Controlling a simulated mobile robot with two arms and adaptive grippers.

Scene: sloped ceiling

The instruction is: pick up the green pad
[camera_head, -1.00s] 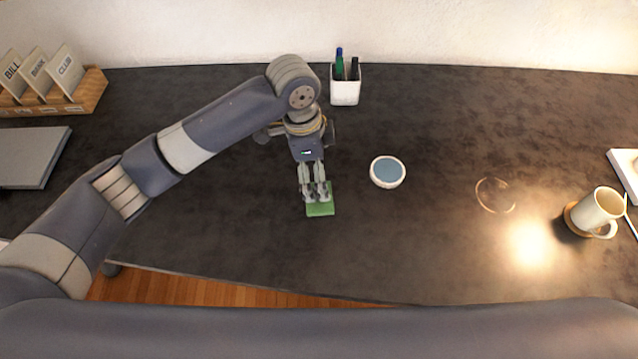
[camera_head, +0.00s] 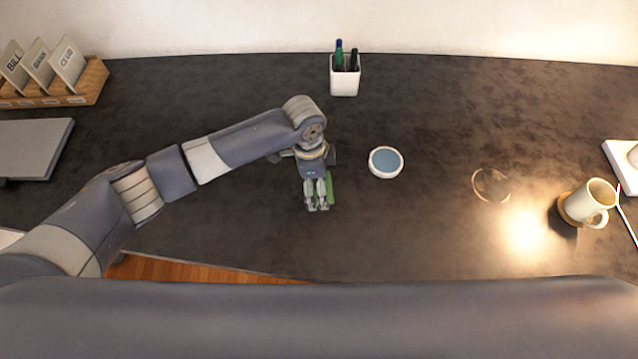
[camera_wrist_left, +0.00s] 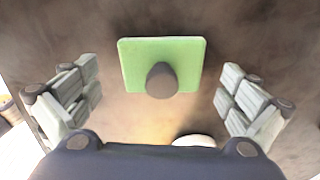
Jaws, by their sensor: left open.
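The green pad (camera_head: 330,188) lies on the dark desk, mostly hidden by my left gripper (camera_head: 318,206) in the head view; a strip shows at the right of the fingers. In the left wrist view the pad (camera_wrist_left: 140,60) is a flat light-green rectangle. A dark rounded knob (camera_wrist_left: 161,80) shows over its lower middle; I cannot tell whether it belongs to the pad. My left gripper is open, with fingers wide apart on either side of the pad and nothing between them touching it. My right gripper is not in view.
A round white dish with a blue top (camera_head: 386,162) stands just right of the gripper. A white pen cup (camera_head: 345,76) is behind. A mug (camera_head: 590,200) on a coaster stands at the right. A card holder (camera_head: 55,92) and a grey laptop-like slab (camera_head: 32,148) are at the left.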

